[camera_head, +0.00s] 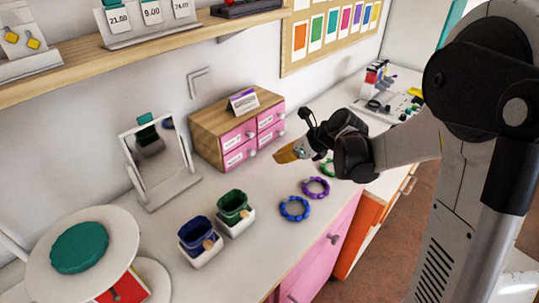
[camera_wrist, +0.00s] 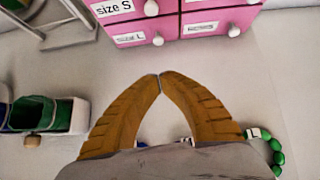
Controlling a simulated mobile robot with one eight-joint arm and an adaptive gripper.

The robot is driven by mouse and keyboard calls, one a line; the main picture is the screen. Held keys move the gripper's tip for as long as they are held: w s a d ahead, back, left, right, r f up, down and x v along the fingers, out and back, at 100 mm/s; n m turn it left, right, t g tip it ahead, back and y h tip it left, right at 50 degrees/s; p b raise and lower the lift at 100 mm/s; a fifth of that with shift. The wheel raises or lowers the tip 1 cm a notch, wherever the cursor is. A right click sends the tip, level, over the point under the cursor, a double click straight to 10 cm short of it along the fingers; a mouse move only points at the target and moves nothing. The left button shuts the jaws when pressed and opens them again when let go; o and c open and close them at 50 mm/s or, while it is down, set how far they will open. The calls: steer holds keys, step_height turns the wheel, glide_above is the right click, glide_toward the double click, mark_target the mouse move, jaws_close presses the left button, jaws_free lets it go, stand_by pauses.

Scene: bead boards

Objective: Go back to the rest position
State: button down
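My gripper (camera_head: 284,155) is over the white counter, in front of the small pink drawer unit (camera_head: 212,125). In the wrist view its two tan fingers (camera_wrist: 160,76) meet at the tips with nothing between them. A green bracelet (camera_head: 327,168) lies partly hidden by my gripper; the wrist view shows its green beads (camera_wrist: 278,157) at the right. A purple bracelet (camera_head: 317,187) and a blue bracelet (camera_head: 295,208) lie on the counter nearer the front edge.
A blue bin (camera_head: 198,232) and a green bin (camera_head: 233,205) stand left of the bracelets. A mirror (camera_head: 157,150) stands behind them, and a round stand with a teal pad (camera_head: 80,248) is at the left. A wooden shelf (camera_head: 150,49) runs above.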

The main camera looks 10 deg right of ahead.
steer(key=shift+v, duration=1.2)
steer(key=s+r+n+h, duration=0.3)
steer(key=s+n, duration=0.9)
steer(key=n, duration=0.2)
steer(key=s+d+r+n+h, duration=0.1)
steer(key=s+r+n+h, duration=0.2)
steer(key=s+n, duration=0.9)
steer(key=shift+s+d+r+n, duration=0.25)
steer(key=shift+r+n, duration=0.2)
steer(key=shift+n, duration=0.45)
steer(key=shift+a, duration=0.1)
